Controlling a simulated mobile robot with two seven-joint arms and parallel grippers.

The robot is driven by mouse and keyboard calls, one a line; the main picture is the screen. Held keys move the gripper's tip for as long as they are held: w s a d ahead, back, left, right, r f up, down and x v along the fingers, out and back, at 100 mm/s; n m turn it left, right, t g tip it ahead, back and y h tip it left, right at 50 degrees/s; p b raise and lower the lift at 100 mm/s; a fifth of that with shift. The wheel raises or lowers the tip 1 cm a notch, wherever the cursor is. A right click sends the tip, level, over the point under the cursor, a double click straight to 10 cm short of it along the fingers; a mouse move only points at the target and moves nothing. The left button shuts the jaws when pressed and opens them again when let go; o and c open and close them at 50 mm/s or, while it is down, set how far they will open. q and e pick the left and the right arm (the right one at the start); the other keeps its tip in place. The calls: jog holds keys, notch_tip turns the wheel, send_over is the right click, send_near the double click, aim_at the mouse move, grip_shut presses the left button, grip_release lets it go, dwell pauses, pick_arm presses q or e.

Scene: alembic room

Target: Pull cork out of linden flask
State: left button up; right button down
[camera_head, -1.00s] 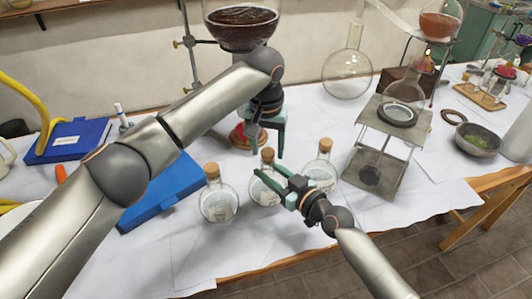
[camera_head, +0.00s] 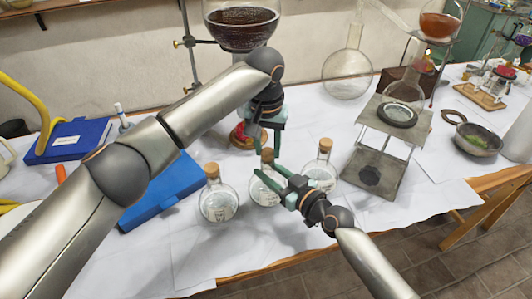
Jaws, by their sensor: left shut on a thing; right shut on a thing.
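Three round, corked glass flasks stand in a row on the white-covered table. The labels are too small to read, so I cannot tell which says linden. The middle flask (camera_head: 262,193) has a brown cork (camera_head: 267,156). My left gripper (camera_head: 267,151) reaches down from above and is shut on this cork, which sits at the flask's mouth. My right gripper (camera_head: 270,182) comes from the lower right and is shut on the middle flask around its neck. Its fingers hide part of the flask.
The left flask (camera_head: 217,203) and right flask (camera_head: 321,173) stand close on either side. A metal stand (camera_head: 377,155) is to the right. A blue folder (camera_head: 163,195) lies at the left, and a large vessel of dark matter (camera_head: 241,28) is behind. The table's front is clear.

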aim_at(268, 152)
pick_arm(q)
jog(key=shift+r, duration=0.35)
grip_shut()
jog(key=shift+r, duration=1.85)
jog(key=shift+r, duration=0.1)
pick_arm(e)
jog(key=shift+c, duration=1.8)
grip_release()
jog(key=shift+f, duration=0.1)
